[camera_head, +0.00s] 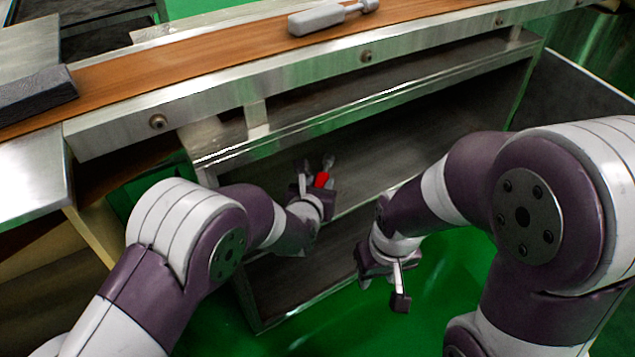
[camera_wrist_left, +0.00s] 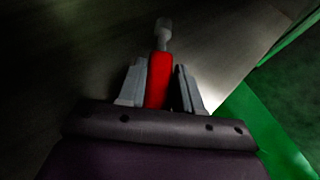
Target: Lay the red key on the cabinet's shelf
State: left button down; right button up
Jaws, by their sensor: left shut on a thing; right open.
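The red key (camera_head: 321,180) has a red handle and a grey tip. My left gripper (camera_head: 313,182) is shut on its handle, inside the open front of the metal cabinet (camera_head: 362,147). In the left wrist view the red key (camera_wrist_left: 159,78) sits between the two fingers of my left gripper (camera_wrist_left: 160,88), its grey tip pointing away. A dark shelf surface (camera_wrist_left: 70,75) lies behind it; I cannot tell whether the key touches it. My right gripper (camera_head: 385,285) is open and empty, in front of the cabinet at its lower right.
A brown conveyor belt (camera_head: 225,50) runs above the cabinet behind a metal rail (camera_head: 300,82). A grey tool (camera_head: 330,17) lies on the belt. A dark block (camera_head: 37,93) lies at the left. Green floor (camera_head: 450,265) is clear in front of the cabinet.

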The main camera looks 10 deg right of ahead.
pick_arm(q)
jog(key=shift+w+d+f, duration=0.1)
jog(key=shift+f, duration=0.5)
jog(key=shift+r, duration=0.2)
jog(key=shift+f, duration=0.2)
jog(key=c, duration=0.8)
grip_release()
jog(key=shift+o, duration=0.2)
pick_arm(e)
jog(key=shift+w+d+f, duration=0.1)
jog(key=shift+w+f, duration=0.15)
jog(key=shift+f, duration=0.15)
pick_arm(q)
jog(key=shift+r+p, duration=0.35)
jog(key=p+v, duration=0.4)
jog(key=v, duration=0.8)
pick_arm(e)
notch_tip(320, 180, up, 5)
jog(key=shift+r, duration=0.15)
